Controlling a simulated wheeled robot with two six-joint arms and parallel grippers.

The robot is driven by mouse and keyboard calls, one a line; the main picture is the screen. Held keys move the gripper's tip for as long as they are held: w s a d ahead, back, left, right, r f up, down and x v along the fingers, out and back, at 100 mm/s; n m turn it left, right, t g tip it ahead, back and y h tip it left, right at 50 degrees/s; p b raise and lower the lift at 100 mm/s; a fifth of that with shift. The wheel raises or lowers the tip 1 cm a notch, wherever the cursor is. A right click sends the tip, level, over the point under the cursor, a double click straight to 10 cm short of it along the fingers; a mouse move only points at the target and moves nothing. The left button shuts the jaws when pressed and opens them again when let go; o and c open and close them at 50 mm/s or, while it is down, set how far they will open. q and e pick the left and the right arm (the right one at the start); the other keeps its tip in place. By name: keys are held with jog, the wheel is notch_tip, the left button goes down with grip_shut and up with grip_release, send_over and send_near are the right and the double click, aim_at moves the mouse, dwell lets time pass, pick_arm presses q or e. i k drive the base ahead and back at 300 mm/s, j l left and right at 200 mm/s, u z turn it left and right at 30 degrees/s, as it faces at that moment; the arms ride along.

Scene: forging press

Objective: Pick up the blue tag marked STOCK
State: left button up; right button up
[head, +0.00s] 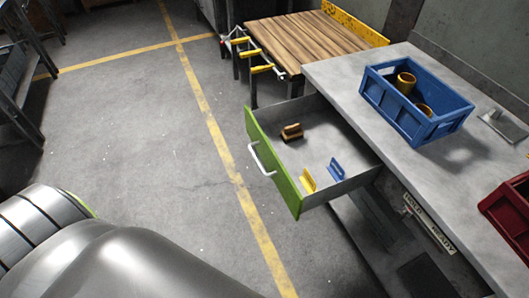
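A small blue tag (337,169) stands in the open drawer, near the side by the cabinet. Its marking is too small to read. A yellow tag (309,180) stands to its left, close to the drawer front. A brown block-like object (291,132) lies further back in the same drawer. The drawer (309,117) has a green front (270,165) with a pale handle (262,160) and is pulled out from under the grey counter. Neither of my grippers is in view. A large smooth metallic part at the lower left looks like my own body.
On the grey counter (345,72), a blue crate (405,118) holds yellow-brown cylinders (405,82). A red bin (508,215) stands at the right edge. A wooden-topped table (305,40) stands behind the drawer. The floor left of the drawer is clear.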

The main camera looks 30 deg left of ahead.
aim_at(338, 173)
jog(key=k+j+z, duration=0.1)
jog(key=j, duration=0.25)
jog(key=k+j+z, duration=0.1)
jog(key=k+j, duration=0.35)
jog(key=j, duration=0.2)
jog(key=i+j+z, duration=0.3)
jog(key=z, duration=0.15)
jog(key=i+j+z, duration=0.15)
jog(key=j+z, duration=0.25)
jog(key=j, duration=0.15)
jog(key=i+j+z, duration=0.15)
jog(key=j+z, duration=0.75)
jog(key=j, duration=0.2)
jog(key=j+z, duration=0.4)
jog(key=j, duration=0.15)
